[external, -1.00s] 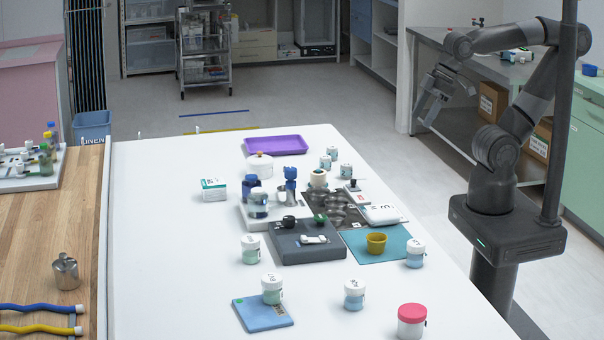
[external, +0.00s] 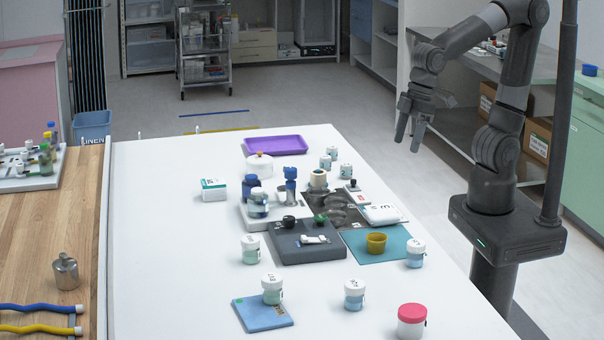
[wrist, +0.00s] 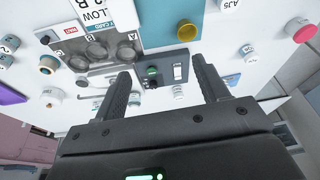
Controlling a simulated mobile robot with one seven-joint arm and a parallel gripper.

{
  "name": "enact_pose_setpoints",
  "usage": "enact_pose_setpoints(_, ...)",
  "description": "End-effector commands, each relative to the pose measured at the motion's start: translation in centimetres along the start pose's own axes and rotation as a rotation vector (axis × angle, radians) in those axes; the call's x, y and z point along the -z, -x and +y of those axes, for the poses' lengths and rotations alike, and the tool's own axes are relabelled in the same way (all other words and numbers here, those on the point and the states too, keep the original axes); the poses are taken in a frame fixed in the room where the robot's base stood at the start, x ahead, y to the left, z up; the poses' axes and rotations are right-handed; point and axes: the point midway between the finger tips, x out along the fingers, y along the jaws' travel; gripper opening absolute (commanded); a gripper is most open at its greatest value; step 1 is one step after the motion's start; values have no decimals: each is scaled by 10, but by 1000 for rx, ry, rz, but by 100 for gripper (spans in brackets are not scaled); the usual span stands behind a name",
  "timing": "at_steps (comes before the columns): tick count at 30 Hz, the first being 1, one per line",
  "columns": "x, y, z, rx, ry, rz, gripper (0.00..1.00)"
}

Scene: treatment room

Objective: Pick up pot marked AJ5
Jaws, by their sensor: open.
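The pot marked AJ5 appears to be the white-lidded pot with a pale blue band (external: 415,255), standing upright at the table's right edge beside the teal mat. In the wrist view the pot (wrist: 229,5) is cut by the top edge, its lid lettering reading like AJ5. My gripper (external: 408,145) is open and empty, raised beyond the table's right side, well apart from the pot. Its two fingers (wrist: 160,76) point down over the table in the wrist view.
Similar pots stand nearby: one in front (external: 354,295), one on a blue pad (external: 272,290), one at left (external: 250,250). A pink-lidded jar (external: 411,321) stands at front right. A mustard cup (external: 376,243) sits on the teal mat (external: 358,255).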

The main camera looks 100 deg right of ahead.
Motion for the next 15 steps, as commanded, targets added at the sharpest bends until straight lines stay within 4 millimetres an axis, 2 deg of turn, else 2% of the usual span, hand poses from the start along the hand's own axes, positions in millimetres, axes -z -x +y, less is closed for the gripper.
enact_pose_setpoints(1, 7, -12, -13, 4, 18, -31, 67)
enact_pose_setpoints(7, 25, -54, -64, 10, 67, -129, 67)
enact_pose_setpoints(15, 29, -114, -131, -5, 129, -242, 67)
